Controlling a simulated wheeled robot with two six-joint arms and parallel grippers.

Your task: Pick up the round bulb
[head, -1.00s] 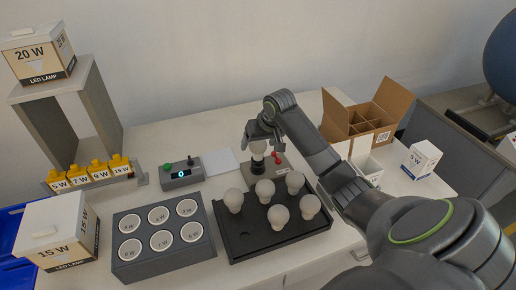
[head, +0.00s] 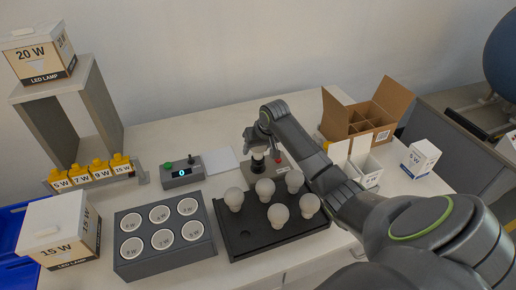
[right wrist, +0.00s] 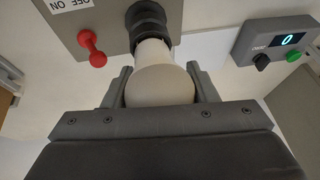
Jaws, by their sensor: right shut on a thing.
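A round white bulb sits base-first in a black socket, seen in the right wrist view as the bulb (right wrist: 160,84) and the socket (right wrist: 147,22). My right gripper (right wrist: 162,82) is shut on this bulb, one finger on each side of its globe. In the head view the right gripper (head: 257,142) is over the socket and hides most of the bulb. Several similar white bulbs stand in a black tray (head: 245,245) in front of it. My left gripper is not in view.
A red switch (right wrist: 92,48) is on the socket's plate, close beside the bulb. A control box (head: 182,172) with a lit display stands to the left. A grey block with several round cups (head: 162,240) is front left. A divided carton (head: 362,112) stands at right.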

